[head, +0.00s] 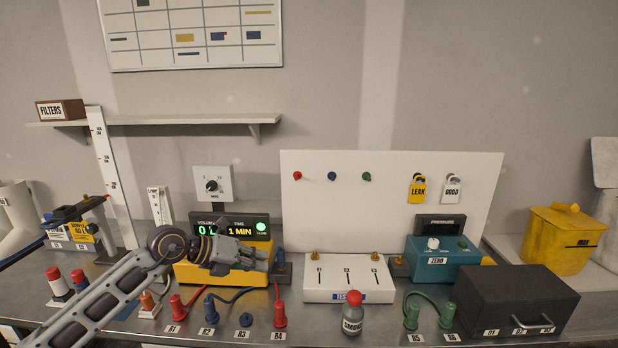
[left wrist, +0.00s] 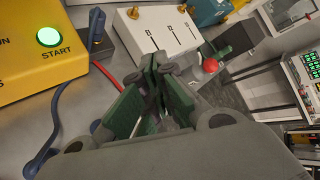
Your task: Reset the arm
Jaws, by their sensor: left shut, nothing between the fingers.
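My left arm comes in from the lower left in the head view. Its gripper (head: 258,260) is in front of the yellow timer box (head: 200,274), level with its upper part. In the left wrist view the green-padded fingers (left wrist: 152,100) are together with nothing between them. The yellow box (left wrist: 40,50) with its lit green START button (left wrist: 48,37) is at the upper left there. The white test block (left wrist: 150,30) lies beyond the fingertips. My right gripper is not in view.
Red and blue hose fittings (head: 280,315) stand along the front edge. A red-capped bottle (head: 352,318), the white test block (head: 348,292), green fittings (head: 447,316), a teal pressure box (head: 440,262) and a black case (head: 520,297) are to the right. A shelf (head: 190,119) is above.

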